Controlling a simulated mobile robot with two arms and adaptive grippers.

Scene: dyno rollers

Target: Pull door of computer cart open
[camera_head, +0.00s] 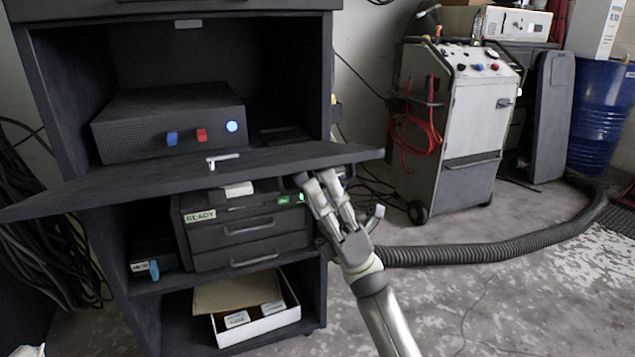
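The computer cart (42,100) is black and fills the left of the head view. Its door (110,190) is a wide dark panel that stands swung out, close to flat, below the upper compartment, whose inside shows. A small light handle (222,160) sits near the middle of the door. My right gripper (340,192) comes in from the lower right. Its fingers point up under the right part of the door, and nothing shows between them. The finger pair and the opposing finger stand apart. I cannot tell whether the fingertips touch the door.
A black box with coloured buttons (168,125) stands in the upper compartment. Below are a drawer unit (245,238) and a white open box (255,322). A grey machine (450,135), a blue barrel (600,120) and a hose (480,252) are to the right. Floor is clear at the lower right.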

